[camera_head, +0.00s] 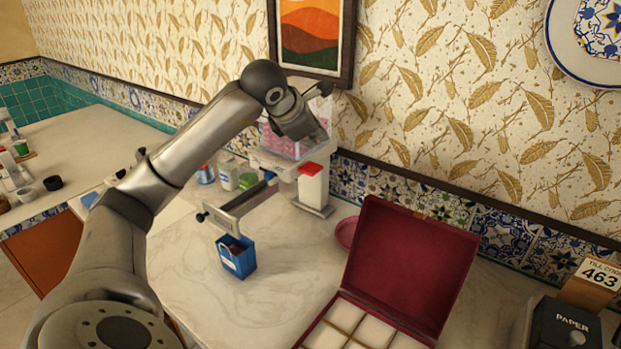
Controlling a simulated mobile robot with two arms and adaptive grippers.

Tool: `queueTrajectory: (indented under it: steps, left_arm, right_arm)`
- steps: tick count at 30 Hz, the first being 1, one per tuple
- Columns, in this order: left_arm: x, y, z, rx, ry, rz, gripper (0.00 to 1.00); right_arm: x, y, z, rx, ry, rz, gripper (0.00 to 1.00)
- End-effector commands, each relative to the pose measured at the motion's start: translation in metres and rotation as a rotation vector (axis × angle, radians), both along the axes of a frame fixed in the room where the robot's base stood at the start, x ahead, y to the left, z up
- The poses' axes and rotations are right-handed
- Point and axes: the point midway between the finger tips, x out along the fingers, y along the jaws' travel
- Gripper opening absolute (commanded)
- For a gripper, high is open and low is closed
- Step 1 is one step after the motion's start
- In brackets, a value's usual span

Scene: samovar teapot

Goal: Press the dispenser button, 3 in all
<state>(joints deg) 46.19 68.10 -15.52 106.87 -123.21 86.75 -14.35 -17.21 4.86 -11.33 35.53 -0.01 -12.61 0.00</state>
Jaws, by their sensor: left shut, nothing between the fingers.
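The dispenser (312,192) stands against the back wall, white, with a clear hopper of pink pieces partly hidden behind my arm. Its red button (311,169) faces up on the front of the white body. My left gripper (321,139) is shut and empty, pointing down just above the red button; a small gap seems to show between them. A grey metal chute (245,198) runs from the dispenser to the front left. A small blue box (237,257) is below the chute's end; its contents are hard to make out. My right gripper is out of view.
An open dark red case (410,268) with pale compartments stands at the front right. A pink dish (347,233) is behind it. Small jars (228,174) stand left of the dispenser. A black paper box (563,326) is at the far right. The counter around the blue box is clear.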

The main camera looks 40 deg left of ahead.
Motion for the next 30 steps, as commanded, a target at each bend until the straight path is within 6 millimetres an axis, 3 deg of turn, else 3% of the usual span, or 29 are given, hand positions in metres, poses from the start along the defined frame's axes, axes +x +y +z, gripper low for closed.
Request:
queueTrajectory:
  steps: [1,7,30]
  left_arm:
    - [0.0,0.0,-0.016,-0.001,0.001,-0.001,0.0]
    - [0.0,0.0,-0.033,0.001,-0.001,0.001,0.0]
    - [0.0,0.0,-0.035,0.001,-0.001,0.001,0.0]
  right_arm:
    - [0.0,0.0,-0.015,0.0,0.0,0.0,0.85]
    - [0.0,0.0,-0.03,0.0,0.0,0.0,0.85]
    - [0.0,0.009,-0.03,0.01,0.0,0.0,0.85]
